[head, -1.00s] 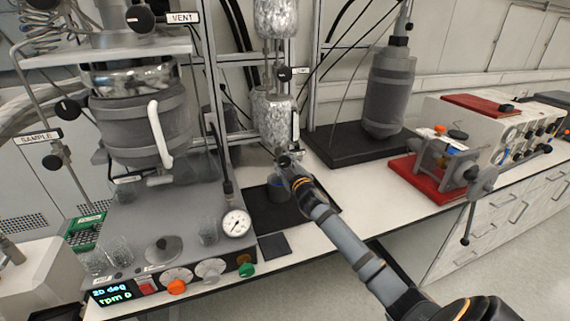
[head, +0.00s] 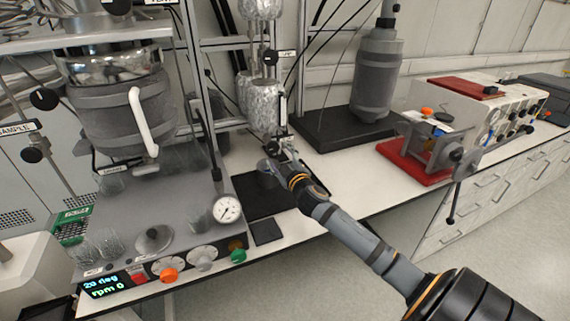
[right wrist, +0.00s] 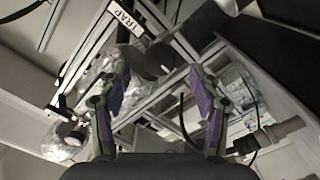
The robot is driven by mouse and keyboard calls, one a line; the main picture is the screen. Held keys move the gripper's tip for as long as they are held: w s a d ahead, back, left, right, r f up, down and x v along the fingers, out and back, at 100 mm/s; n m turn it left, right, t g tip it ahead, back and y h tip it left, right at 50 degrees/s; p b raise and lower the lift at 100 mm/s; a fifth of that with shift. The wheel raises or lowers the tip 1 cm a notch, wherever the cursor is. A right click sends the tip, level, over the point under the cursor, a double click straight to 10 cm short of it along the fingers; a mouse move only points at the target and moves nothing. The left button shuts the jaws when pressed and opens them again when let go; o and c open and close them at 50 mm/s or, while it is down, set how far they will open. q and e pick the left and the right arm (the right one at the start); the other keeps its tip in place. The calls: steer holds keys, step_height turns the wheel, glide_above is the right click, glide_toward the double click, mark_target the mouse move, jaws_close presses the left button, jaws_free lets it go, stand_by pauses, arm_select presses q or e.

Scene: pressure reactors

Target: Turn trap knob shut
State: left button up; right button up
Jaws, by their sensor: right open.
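The trap knob (head: 271,57) is a small black ball beside a white label (head: 287,54) in front of the foil-wrapped column. In the right wrist view the label reads TRAP (right wrist: 130,22), and a dark round knob (right wrist: 160,59) shows just beyond my fingers, roughly between them. My right gripper (head: 281,140) is below the knob in the head view, in front of the lower foil part, apart from the knob. Its two purple-padded fingers (right wrist: 156,76) are spread wide with nothing between the pads. My left gripper is not in view.
The foil-wrapped column (head: 257,104) and metal frame posts stand close behind my right gripper. The reactor with its white handle (head: 143,120) is at left. A grey cylinder (head: 377,75) stands on a black base at right. A red-based device (head: 414,167) is farther right.

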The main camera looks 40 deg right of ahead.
steer(key=v, duration=0.6)
steer(key=shift+s, duration=0.35)
